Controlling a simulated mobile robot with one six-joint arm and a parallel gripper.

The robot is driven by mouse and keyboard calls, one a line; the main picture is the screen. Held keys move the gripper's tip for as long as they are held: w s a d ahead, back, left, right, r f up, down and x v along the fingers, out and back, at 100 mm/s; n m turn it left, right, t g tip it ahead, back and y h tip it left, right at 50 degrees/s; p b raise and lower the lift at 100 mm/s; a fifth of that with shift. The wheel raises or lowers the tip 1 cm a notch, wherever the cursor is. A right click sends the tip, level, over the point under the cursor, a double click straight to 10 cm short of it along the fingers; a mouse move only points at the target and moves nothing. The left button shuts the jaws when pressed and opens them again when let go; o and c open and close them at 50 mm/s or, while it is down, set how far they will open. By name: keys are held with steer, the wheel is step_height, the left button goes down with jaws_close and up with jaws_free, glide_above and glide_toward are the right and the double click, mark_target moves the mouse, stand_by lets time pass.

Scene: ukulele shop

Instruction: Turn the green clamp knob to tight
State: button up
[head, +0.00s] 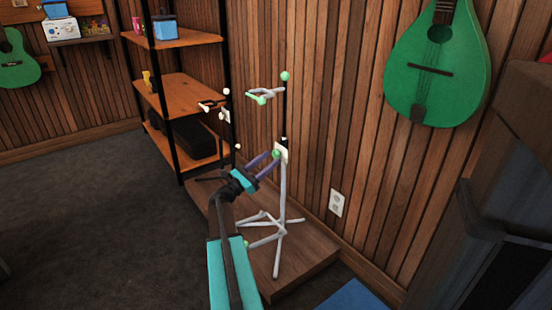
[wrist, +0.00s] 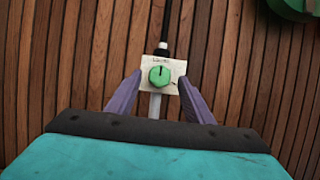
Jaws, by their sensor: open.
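The green clamp knob (wrist: 159,76) is round, with a dark line standing about upright on its face. It sits on a white plate (wrist: 178,70) with small print too blurred to read and a dark mark at its lower right. In the head view the knob (head: 276,154) is on the pole of a pale stand (head: 281,206). My gripper (head: 267,164) is open in front of it. In the wrist view its purple fingers (wrist: 160,98) stand either side of the knob, apart from it.
The stand is on a low wooden platform (head: 300,262) against the slatted wall. A pale holder with green tips (head: 263,93) juts out above the knob. A shelf unit (head: 180,96) stands behind to the left. A green instrument (head: 438,68) hangs at right. Dark floor is clear at left.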

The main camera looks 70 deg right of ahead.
mark_target(274, 156)
steer(key=shift+b+x, duration=0.5)
steer(key=shift+x, duration=1.5)
steer(key=c, duration=1)
steer(key=shift+m+g+y+p, duration=0.25)
steer(key=shift+m+g+y, duration=0.15)
steer(key=shift+m, duration=0.75)
steer(key=shift+m+g+y+p, duration=0.2)
steer(key=shift+m+g+y, duration=0.2)
steer(key=shift+m, duration=0.75)
steer(key=o, duration=1)
steer(key=p+v, duration=0.4)
steer(key=v, duration=1)
